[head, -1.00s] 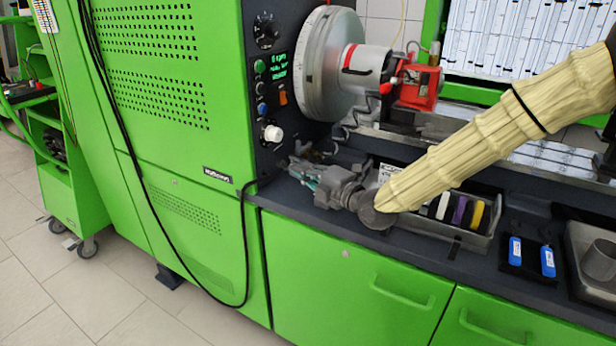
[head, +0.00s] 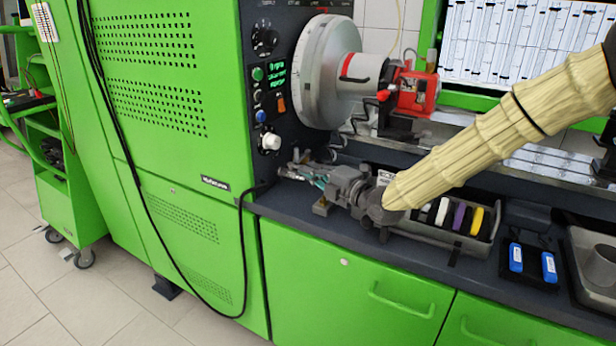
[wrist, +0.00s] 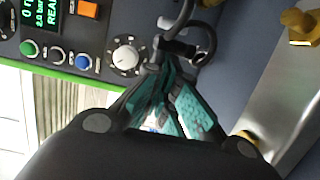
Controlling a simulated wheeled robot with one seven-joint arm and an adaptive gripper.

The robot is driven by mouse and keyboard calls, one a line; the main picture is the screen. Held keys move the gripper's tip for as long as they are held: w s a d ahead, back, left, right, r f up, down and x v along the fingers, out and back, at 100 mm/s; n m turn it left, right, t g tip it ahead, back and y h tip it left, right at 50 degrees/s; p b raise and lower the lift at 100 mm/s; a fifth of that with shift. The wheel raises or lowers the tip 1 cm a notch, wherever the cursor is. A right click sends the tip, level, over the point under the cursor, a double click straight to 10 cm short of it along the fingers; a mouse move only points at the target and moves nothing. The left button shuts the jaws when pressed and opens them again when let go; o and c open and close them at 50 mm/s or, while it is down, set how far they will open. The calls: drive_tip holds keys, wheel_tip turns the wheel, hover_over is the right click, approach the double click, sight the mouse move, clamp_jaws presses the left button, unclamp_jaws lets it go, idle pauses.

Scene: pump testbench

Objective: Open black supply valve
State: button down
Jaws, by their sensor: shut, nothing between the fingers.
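My gripper (head: 310,177) is low over the bench top, beside the control panel's lower right edge, with its fingers pointing left. In the wrist view its teal finger pads (wrist: 172,92) are close together, with nothing held between them. Just beyond the fingertips is a small black fitting (wrist: 180,48) with a curved black hose; it looks like the black supply valve, but its handle position is unclear. The fingertips are very near it; I cannot tell whether they touch. In the head view, the small fittings there are hard to make out.
The control panel carries a white knob (head: 270,142), and the wrist view shows it close to the fingers. A large grey disc (head: 322,70) and red clamp (head: 415,92) stand above the bench. A tray (head: 440,236) of coloured discs and blue items (head: 515,257) lie right.

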drive_tip(key=shift+w+d+r, duration=0.2)
drive_tip(key=shift+w+d, duration=0.1)
drive_tip(key=shift+d, duration=0.2)
